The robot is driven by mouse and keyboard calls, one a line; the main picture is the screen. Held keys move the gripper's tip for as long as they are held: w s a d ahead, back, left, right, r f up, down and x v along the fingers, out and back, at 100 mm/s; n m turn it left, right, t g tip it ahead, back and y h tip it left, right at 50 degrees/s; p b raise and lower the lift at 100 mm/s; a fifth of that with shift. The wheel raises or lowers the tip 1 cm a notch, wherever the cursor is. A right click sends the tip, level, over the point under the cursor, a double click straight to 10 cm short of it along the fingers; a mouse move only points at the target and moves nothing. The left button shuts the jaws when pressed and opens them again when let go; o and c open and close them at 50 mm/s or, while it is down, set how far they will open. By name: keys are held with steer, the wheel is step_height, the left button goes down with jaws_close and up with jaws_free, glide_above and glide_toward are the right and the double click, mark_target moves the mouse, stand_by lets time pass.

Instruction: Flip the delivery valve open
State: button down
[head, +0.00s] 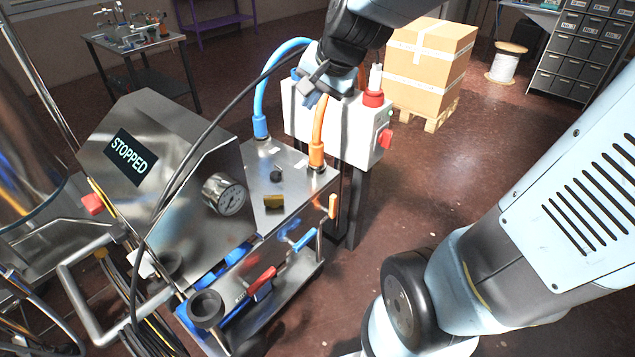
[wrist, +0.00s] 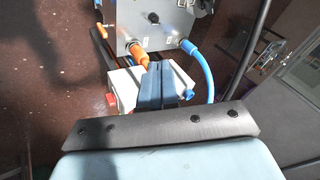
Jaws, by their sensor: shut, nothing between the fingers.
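The filler machine (head: 160,140) has a display reading STOPPED. Low on its front are lever handles: a red one (head: 262,280), a blue one (head: 303,240) and an upright orange-yellow one (head: 332,205). I cannot read which is the delivery valve. A blue hose (head: 262,95) and an orange hose (head: 318,130) plug into its top. My gripper (head: 313,97) is over the white control box behind the machine, apart from the levers. In the wrist view its fingers (wrist: 163,80) are together and empty. The hose ends also show there, orange (wrist: 137,52) and blue (wrist: 188,47).
The white control box (head: 340,132) carries red buttons and stands close to the hoses. A dark cable hangs across the machine. A pressure gauge (head: 225,194) sticks out in front. A carton (head: 430,65) stands on a pallet behind. The floor to the right is partly clear.

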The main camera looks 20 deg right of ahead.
mark_target(333, 207)
steer(key=w+a+f+m+h, duration=0.1)
steer(key=w+a+f+m, duration=0.1)
steer(key=w+f+m, duration=1.3)
steer(key=s+d+f+m+g+h, duration=0.1)
steer(key=s+d+f+m+h, duration=0.1)
steer(key=f, duration=0.9)
steer(key=s+d+f+m+g+h, duration=0.1)
steer(key=f+m, duration=0.4)
steer(key=f, duration=0.6)
steer(key=s+g+h, duration=0.1)
steer(key=s+h, duration=0.1)
steer(key=shift+s+d+f+g, duration=0.2)
steer(key=shift+s+d+g, duration=0.1)
steer(key=shift+s+d, duration=0.1)
steer(key=shift+f, duration=0.1)
steer(key=w+d+f, duration=0.4)
steer(key=d+f, duration=0.2)
steer(key=f, duration=0.3)
steer(key=shift+w, duration=0.3)
steer(key=shift+d, duration=0.1)
